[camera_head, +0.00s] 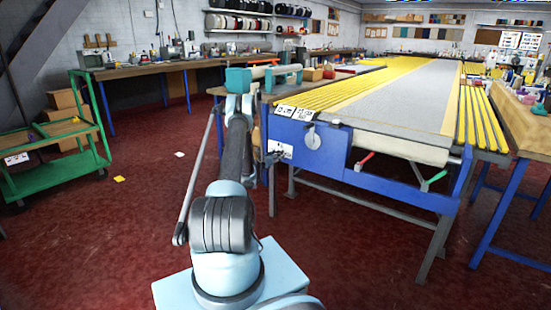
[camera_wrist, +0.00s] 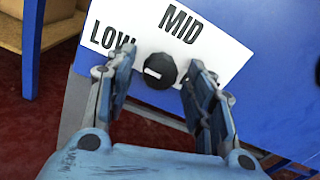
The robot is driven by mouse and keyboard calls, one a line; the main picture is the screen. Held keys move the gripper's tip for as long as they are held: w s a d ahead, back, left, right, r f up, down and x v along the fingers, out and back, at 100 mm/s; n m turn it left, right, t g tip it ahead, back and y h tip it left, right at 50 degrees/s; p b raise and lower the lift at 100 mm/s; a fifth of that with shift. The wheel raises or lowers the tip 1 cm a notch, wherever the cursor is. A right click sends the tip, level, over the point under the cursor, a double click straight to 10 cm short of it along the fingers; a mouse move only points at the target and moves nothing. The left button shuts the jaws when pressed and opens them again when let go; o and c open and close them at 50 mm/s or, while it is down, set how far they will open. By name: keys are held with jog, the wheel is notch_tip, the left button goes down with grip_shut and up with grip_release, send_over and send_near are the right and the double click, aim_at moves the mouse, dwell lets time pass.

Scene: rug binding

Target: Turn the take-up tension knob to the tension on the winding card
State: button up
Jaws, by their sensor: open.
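The tension knob (camera_wrist: 160,70) is small, round and black, with a short white mark pointing left, toward the LOW side. It sits on a white scale plate (camera_wrist: 215,45) reading LOW at left and MID at top; any further wording is out of view. My gripper (camera_wrist: 159,60) is open, one finger on each side of the knob. I cannot tell whether either finger touches it. Small white cards (camera_head: 303,114) lie on the table corner, too small to read.
The long table (camera_head: 400,185) with yellow strips and grey rug stands at right. A pale disc (camera_head: 313,137) and red and green handles (camera_head: 365,161) are on its front. A green cart (camera_head: 62,178) stands at left. Red floor between is mostly clear.

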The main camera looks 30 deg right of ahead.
jog(key=shift+w+a, duration=0.1)
jog(key=c, duration=1.1)
jog(key=shift+o, duration=0.2)
jog(key=shift+m, duration=0.3)
jog(key=shift+w+a+m, duration=0.1)
jog(key=shift+a+m, duration=0.05)
jog(key=shift+m, duration=8.35)
